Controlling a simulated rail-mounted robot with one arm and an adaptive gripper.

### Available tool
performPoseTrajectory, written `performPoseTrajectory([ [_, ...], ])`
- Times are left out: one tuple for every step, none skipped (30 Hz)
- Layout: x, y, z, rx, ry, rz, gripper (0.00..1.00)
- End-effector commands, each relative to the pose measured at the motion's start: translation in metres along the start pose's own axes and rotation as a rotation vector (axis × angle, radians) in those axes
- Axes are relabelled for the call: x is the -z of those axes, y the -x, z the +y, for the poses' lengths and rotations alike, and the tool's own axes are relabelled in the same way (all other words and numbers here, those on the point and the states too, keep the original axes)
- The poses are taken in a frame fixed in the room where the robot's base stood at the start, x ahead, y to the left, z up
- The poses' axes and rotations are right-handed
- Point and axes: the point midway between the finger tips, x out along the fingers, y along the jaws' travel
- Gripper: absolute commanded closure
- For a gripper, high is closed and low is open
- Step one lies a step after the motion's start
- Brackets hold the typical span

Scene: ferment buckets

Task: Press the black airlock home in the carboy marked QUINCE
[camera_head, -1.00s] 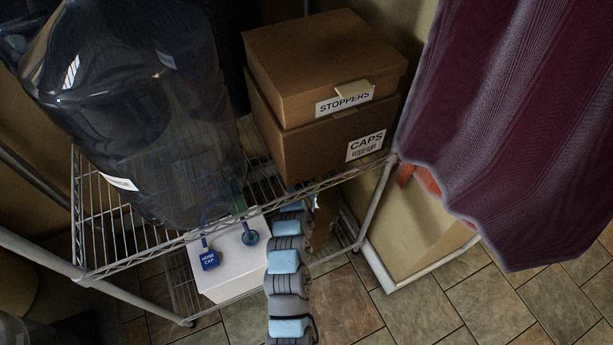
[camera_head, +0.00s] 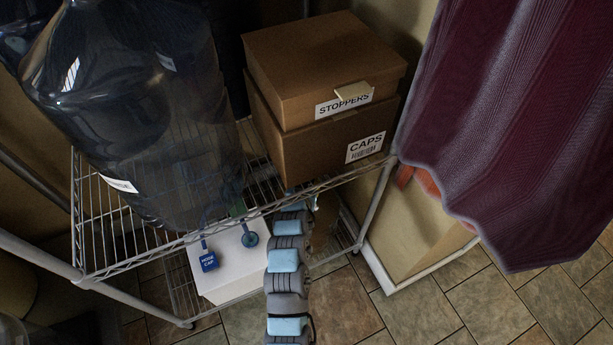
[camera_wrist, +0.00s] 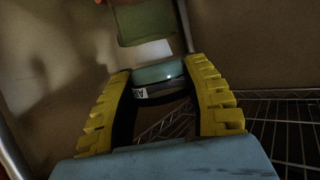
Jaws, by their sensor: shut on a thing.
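In the wrist view, my gripper (camera_wrist: 160,74) has yellow ridged fingers with dark inner pads. They are shut on a round teal-topped thing (camera_wrist: 157,72) with a dark side and a small white label, only partly readable. I cannot tell whether this is the black airlock. A large tinted carboy (camera_head: 135,110) stands on the wire shelf at left in the head view. Its white label (camera_head: 120,185) is too small to read, and I cannot make out QUINCE anywhere. My gripper is not clear in the head view, where my arm reaches down at the shelf's front edge.
Brown boxes marked STOPPERS (camera_head: 325,65) and CAPS (camera_head: 330,140) are stacked right of the carboy. A maroon cloth (camera_head: 510,120) hangs at right. Tiled floor lies below.

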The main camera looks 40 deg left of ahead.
Motion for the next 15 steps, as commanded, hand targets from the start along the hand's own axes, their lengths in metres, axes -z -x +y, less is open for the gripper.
performPoseTrajectory([
  [0.0002,0.0000,-0.0001,0.000,0.000,0.001,0.90],
  [0.0002,0.0000,-0.0001,0.000,0.000,0.001,0.90],
  [0.0002,0.0000,-0.0001,0.000,0.000,0.001,0.90],
  [0.0002,0.0000,-0.0002,0.000,0.000,0.001,0.90],
  [0.0002,0.0000,-0.0002,0.000,0.000,0.001,0.90],
  [0.0003,0.0000,-0.0002,0.000,0.000,0.001,0.90],
  [0.0002,0.0000,-0.0003,0.000,0.000,0.001,0.90],
  [0.0002,0.0000,-0.0003,0.001,0.000,0.001,0.90],
  [-0.0001,-0.0001,-0.0003,0.000,0.000,0.001,0.90],
  [-0.0005,-0.0003,-0.0003,0.000,0.000,0.000,0.90],
  [-0.0009,-0.0004,-0.0002,0.000,-0.001,0.000,0.90],
  [-0.0014,-0.0007,-0.0002,0.000,-0.001,0.000,0.90],
  [-0.0022,-0.0009,-0.0002,0.000,-0.001,0.000,0.90],
  [-0.0028,-0.0012,-0.0002,0.000,-0.001,0.000,0.90],
  [-0.0038,-0.0016,-0.0002,0.000,-0.001,0.000,0.90],
])
